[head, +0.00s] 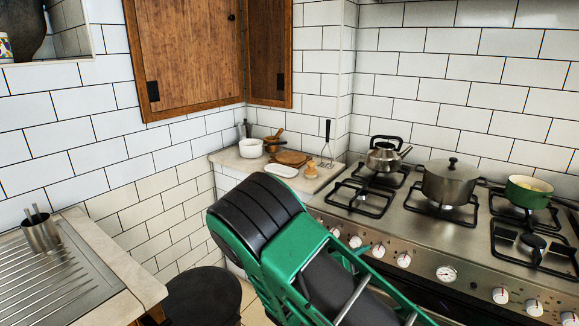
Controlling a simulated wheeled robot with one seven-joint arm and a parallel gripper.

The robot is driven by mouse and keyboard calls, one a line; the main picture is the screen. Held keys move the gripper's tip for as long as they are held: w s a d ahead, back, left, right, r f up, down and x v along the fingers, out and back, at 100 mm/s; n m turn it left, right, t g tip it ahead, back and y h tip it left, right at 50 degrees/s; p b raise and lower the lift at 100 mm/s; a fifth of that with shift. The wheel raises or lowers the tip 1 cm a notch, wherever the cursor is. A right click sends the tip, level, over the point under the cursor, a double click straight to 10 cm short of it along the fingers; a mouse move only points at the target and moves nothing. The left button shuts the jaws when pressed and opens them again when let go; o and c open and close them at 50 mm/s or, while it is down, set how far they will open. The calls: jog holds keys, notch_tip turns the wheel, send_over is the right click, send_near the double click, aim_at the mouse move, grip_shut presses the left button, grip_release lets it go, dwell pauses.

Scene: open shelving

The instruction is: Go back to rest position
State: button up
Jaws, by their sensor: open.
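My green and black arm (285,245) rises from the bottom of the head view, with its rounded black upper end near the middle. I cannot see my gripper or its fingertips in this view. No object held by the arm shows.
A stove (410,216) on the right bears a kettle (385,158), a lidded steel pot (450,183) and a green pot (529,193). A corner counter (237,161) holds a white pot (250,148) and small items. A dark round stool (203,298) stands near a drainer (55,275).

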jog(key=s+d+r+m+g+y, duration=0.2)
jog(key=s+d+r+m+g, duration=0.25)
jog(key=s+d+m, duration=0.35)
jog(key=s+d+r+m+g+y, duration=0.25)
jog(key=s+d+m+g, duration=0.3)
jog(key=s+d, duration=0.45)
jog(key=s+a+r+m+y, duration=0.1)
jog(key=s+r+m+y, duration=0.2)
jog(key=s, duration=0.8)
jog(key=s+a+r+m+y, duration=0.1)
jog(key=s+r+m+y, duration=0.2)
jog(key=s+r, duration=0.4)
jog(key=s+m, duration=0.1)
jog(key=s, duration=0.3)
jog(key=shift+r+g+y, duration=0.2)
jog(key=shift+g+y, duration=0.1)
jog(key=shift+y, duration=0.05)
jog(key=shift+w, duration=0.1)
jog(key=shift+w+f, duration=0.25)
jog(key=shift+w, duration=0.35)
